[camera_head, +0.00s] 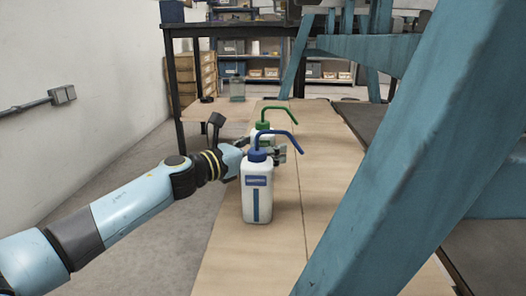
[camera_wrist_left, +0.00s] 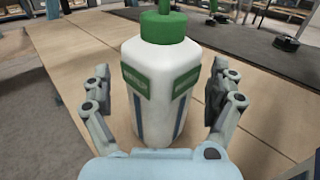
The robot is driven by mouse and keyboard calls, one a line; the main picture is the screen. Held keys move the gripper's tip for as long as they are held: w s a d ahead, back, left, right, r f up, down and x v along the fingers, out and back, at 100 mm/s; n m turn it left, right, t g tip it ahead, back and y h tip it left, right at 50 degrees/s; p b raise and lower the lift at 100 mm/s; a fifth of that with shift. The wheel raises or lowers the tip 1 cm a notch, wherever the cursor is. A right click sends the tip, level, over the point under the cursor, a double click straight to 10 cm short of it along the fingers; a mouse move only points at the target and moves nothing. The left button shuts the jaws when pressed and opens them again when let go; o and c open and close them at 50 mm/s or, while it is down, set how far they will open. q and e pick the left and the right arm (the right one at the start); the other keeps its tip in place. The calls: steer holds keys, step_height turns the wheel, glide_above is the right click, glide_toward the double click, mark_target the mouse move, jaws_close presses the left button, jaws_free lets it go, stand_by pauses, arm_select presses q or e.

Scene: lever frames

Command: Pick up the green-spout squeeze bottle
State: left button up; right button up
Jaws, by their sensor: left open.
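The green-spout squeeze bottle (camera_wrist_left: 165,75) stands upright in the left wrist view, white with a green cap and green label. In the head view its green spout (camera_head: 290,109) shows behind a blue-spout squeeze bottle (camera_head: 257,190), which hides most of its body. My left gripper (camera_wrist_left: 164,100) is open, with one finger on each side of the green-spout bottle; a gap shows at each side. In the head view the left gripper (camera_head: 264,152) is partly hidden behind the blue-spout bottle. My right gripper is not in view.
The blue-spout bottle stands on the wooden table (camera_head: 235,262), nearer the head camera. A large blue beam (camera_head: 410,150) crosses the right side. A clear container (camera_head: 237,91) stands at the far end. The tabletop in front of the blue-spout bottle is clear.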

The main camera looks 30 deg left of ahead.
arm_select(q)
steer(key=shift+c, duration=0.2)
steer(key=c, duration=0.9)
steer(key=shift+o, duration=0.2)
steer(key=shift+w, duration=0.1)
steer(key=shift+r, duration=0.1)
